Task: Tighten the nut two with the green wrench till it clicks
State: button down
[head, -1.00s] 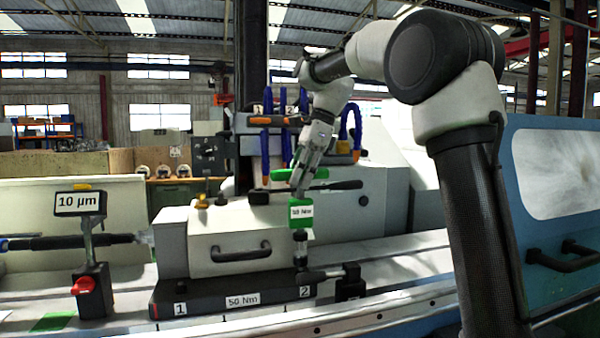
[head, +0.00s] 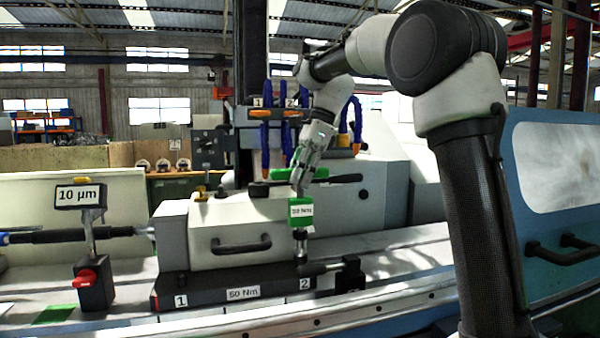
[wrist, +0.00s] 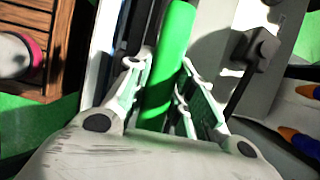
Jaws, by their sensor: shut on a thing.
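The green wrench stands upright, its green labelled block (head: 301,212) above a dark shaft that runs down to the end of the black bar marked 2. Its green handle (head: 283,174) lies crosswise at the top. My gripper (head: 298,186) is shut on the green handle; the wrist view shows the green bar (wrist: 168,60) between both fingers. Nut two is hidden under the wrench's lower end, close to the label 2 (head: 305,284). I cannot tell how fully the wrench sits on it. The black bar (head: 205,291) also carries a label 1 and a Nm label.
A grey-white machine housing (head: 225,225) with a black handle stands right behind the wrench. Blue hoses (head: 265,145) hang above it. A gauge stand (head: 93,285) marked 10 µm is at left. A short dark rod (head: 322,267) lies beside the wrench's foot, leading to a black block.

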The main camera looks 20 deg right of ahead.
jog(key=shift+f, duration=1.1)
dwell(0.5)
jog(key=shift+f+m+t+h, duration=0.15)
jog(key=shift+m+t, duration=0.3)
jog(key=shift+m, duration=0.8)
jog(key=shift+f+m+t+h, duration=0.15)
jog(key=shift+m+t, duration=0.3)
jog(key=shift+m, duration=1.4)
jog(key=shift+m+t+h, duration=0.35)
jog(key=shift+m+t, duration=0.1)
jog(key=shift+m, duration=0.7)
jog(key=shift+m+t+h, duration=0.35)
jog(key=shift+m+t, duration=0.1)
jog(key=shift+m, duration=0.7)
